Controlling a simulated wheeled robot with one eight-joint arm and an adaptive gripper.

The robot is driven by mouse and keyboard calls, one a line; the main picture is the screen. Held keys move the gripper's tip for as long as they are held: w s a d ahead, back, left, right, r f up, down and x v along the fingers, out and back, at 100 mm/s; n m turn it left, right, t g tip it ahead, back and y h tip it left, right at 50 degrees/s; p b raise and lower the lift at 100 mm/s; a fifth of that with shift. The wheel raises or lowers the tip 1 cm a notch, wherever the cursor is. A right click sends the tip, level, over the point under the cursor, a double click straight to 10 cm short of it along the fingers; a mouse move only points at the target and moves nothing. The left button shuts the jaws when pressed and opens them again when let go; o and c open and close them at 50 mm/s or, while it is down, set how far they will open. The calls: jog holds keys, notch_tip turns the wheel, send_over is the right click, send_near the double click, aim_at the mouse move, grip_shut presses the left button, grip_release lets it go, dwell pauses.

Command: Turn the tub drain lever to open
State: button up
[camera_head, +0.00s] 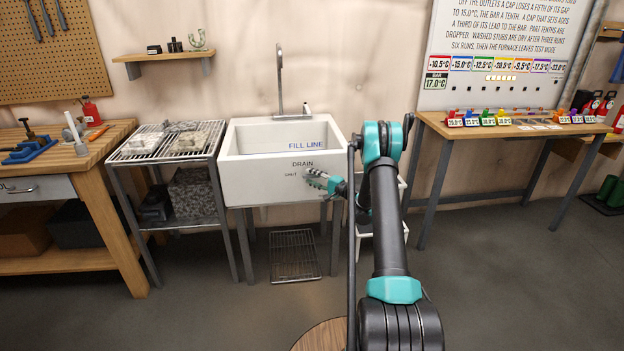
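The white tub (243,181) is a sink on a metal stand in the middle. Its inner wall reads "FILL LINE". Its front face reads "DRAIN", with "SHUT" in smaller letters below and to the left. My gripper (316,178) is in front of the tub's front face, just right of the "SHUT" label and below "DRAIN". Its fingers point left. The drain lever cannot be made out; my gripper covers the area beside the label. Whether the gripper touches or holds anything is too small to tell.
A tall faucet (280,80) rises behind the tub. A rack table (165,145) with grey blocks stands close on its left, a wooden workbench (100,150) farther left. A bench (520,130) with coloured tagged items is at right. A floor grate (293,256) lies below the tub.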

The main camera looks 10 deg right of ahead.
jog(key=shift+c, duration=0.3)
grip_shut()
